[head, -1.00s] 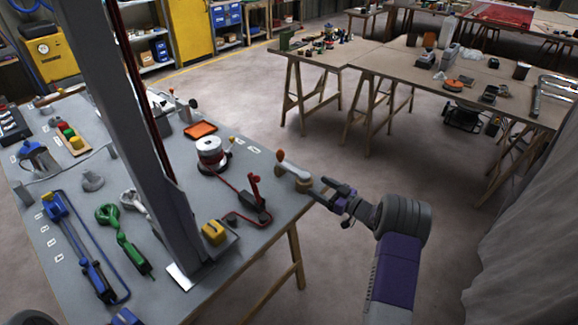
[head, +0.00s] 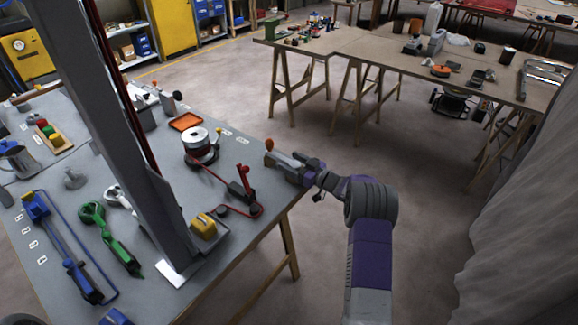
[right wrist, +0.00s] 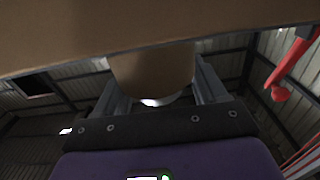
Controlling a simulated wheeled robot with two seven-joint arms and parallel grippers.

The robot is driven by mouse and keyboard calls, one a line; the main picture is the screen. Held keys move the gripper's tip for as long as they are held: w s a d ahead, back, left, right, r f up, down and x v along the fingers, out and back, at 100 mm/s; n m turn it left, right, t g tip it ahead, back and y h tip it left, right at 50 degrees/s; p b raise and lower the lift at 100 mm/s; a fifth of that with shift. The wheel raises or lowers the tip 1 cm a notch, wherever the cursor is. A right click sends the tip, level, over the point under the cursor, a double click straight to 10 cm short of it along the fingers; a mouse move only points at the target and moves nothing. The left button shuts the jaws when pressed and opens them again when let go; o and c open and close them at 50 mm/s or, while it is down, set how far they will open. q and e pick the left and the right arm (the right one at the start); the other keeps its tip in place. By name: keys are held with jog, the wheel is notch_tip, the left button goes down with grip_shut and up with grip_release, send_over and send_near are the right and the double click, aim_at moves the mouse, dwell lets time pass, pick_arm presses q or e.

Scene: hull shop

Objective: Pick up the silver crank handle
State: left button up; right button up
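The silver crank handle (head: 285,158) with its orange ball knob (head: 269,144) is at the right edge of the grey workbench (head: 225,250) in the head view. My right gripper (head: 300,168) comes from the right and covers its near end. In the right wrist view my right gripper's fingers (right wrist: 163,97) are spread to either side of a tan, rounded part (right wrist: 150,70), with a silver rim at its lower end. Whether the fingers touch it cannot be told. My left gripper is not in view.
A red crank piece (head: 243,185), a wire spool (head: 197,142) and an orange tray (head: 186,121) lie left of the gripper. A tall grey post (head: 120,150) stands on the bench by a yellow block (head: 204,226). Open floor (head: 330,200) lies to the right.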

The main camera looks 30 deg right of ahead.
jog(key=c, duration=1.2)
jog(key=shift+o, duration=0.2)
jog(key=shift+r+p, duration=1.75)
jog(key=shift+r, duration=3.3)
